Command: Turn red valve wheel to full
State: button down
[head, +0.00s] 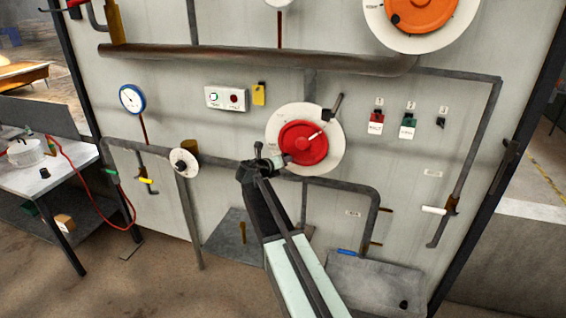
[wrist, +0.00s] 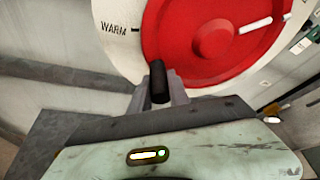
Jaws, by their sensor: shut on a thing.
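The red valve wheel (head: 302,150) sits on a round white dial plate (head: 273,130) on the grey panel. In the wrist view the wheel (wrist: 185,50) fills the top, with a raised red hub and a white pointer bar toward the upper right. The word WARM and a black tick show on the plate (wrist: 112,42) at left. My gripper (head: 280,161) is at the wheel's lower left edge. In the wrist view its jaws are shut on a black handle peg (wrist: 158,80) at the wheel's lower rim. The mark for full is not readable.
A dark lever (head: 334,106) stands at the plate's upper right. Pipes (head: 335,186) run below the wheel, and a thick brown pipe (head: 250,60) runs above. An orange wheel (head: 418,12) is at upper right. A blue-rimmed gauge (head: 132,98) and switch box (head: 226,98) are left.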

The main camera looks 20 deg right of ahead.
jog(key=shift+d, duration=0.2)
jog(key=c, duration=1.3)
grip_release()
jog(key=shift+s+d+r, duration=0.1)
jog(key=shift+o, duration=0.2)
jog(key=p+v, duration=0.2)
jog(key=v, duration=0.6)
